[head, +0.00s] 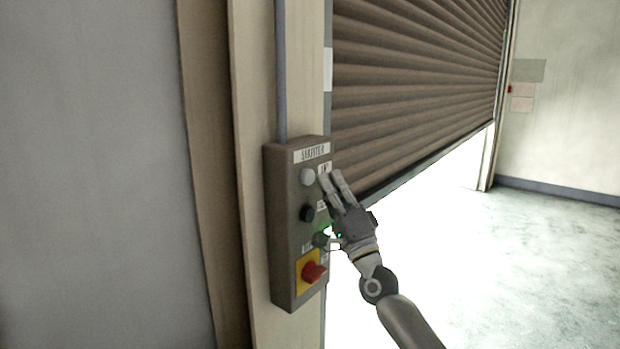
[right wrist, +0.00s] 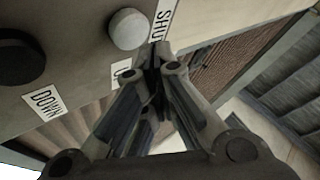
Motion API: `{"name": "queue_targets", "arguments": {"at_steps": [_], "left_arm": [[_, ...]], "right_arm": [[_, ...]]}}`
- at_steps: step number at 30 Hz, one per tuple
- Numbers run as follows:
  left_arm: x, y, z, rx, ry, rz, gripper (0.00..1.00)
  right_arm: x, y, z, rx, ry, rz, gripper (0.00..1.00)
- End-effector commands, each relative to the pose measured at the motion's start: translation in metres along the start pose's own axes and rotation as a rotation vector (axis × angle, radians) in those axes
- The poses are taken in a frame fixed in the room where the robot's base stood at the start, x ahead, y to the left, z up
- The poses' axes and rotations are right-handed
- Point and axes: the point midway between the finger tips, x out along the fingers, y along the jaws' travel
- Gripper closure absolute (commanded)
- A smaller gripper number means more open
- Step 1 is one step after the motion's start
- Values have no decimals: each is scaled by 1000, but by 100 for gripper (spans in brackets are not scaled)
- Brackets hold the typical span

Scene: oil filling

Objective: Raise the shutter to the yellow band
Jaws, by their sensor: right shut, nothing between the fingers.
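The brown slatted shutter (head: 415,85) is partly raised, with bright light and floor showing under its slanting bottom edge. The grey control box (head: 284,240) is fixed to the post left of it. Its pale round button (head: 307,176) also shows in the right wrist view (right wrist: 128,28), beside a partly hidden label. The black button (head: 307,213) below is marked DOWN in the right wrist view (right wrist: 20,55). My right gripper (head: 331,177) is shut and empty, its fingertips just right of the pale button; contact cannot be told. I see no yellow band. My left gripper is out of view.
Lower on the box are a selector knob (head: 321,240) with a green glow near it and a red rotary switch (head: 314,272) on a yellow plate. A conduit (head: 281,70) runs up from the box. Open floor (head: 540,240) lies to the right.

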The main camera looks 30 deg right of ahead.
Motion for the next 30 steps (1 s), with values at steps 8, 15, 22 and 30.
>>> {"name": "queue_targets", "arguments": {"at_steps": [8, 15, 22, 30], "left_arm": [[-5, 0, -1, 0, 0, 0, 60], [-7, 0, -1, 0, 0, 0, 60], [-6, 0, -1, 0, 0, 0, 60], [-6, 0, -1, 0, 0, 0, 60]], "right_arm": [[-20, -14, -14, -1, -1, 2, 100], [-31, -23, -23, -1, -1, 1, 100], [-32, -23, -23, -1, 0, 0, 100], [-32, -23, -23, -1, -1, 1, 100]]}}
